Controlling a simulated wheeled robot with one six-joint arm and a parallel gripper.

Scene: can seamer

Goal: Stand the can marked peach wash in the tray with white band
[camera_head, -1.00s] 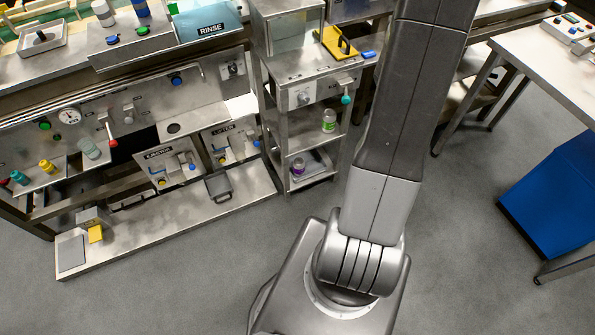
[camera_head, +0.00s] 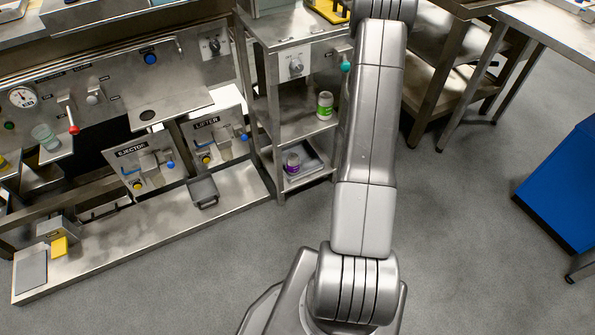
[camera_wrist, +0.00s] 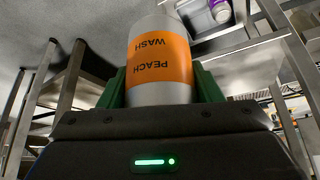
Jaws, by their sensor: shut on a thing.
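The can marked peach wash (camera_wrist: 158,58) is white with an orange band, and its lettering is upside down in the wrist view. My gripper (camera_wrist: 160,86) is shut on it, with green fingers on either side. The gripper and can do not show in the head view. A grey tray (camera_head: 310,172) lies on the lower shelf of the steel rack and holds a purple-banded container (camera_head: 292,163). A tray (camera_wrist: 198,38) with a purple-banded container also shows at the top of the wrist view. I cannot make out a white band on any tray.
A green-labelled container (camera_head: 325,106) stands on the rack's middle shelf (camera_head: 293,128). The machine panels marked EJECTOR and LIFTER are left of the rack. A blue bin (camera_head: 565,185) stands at right.

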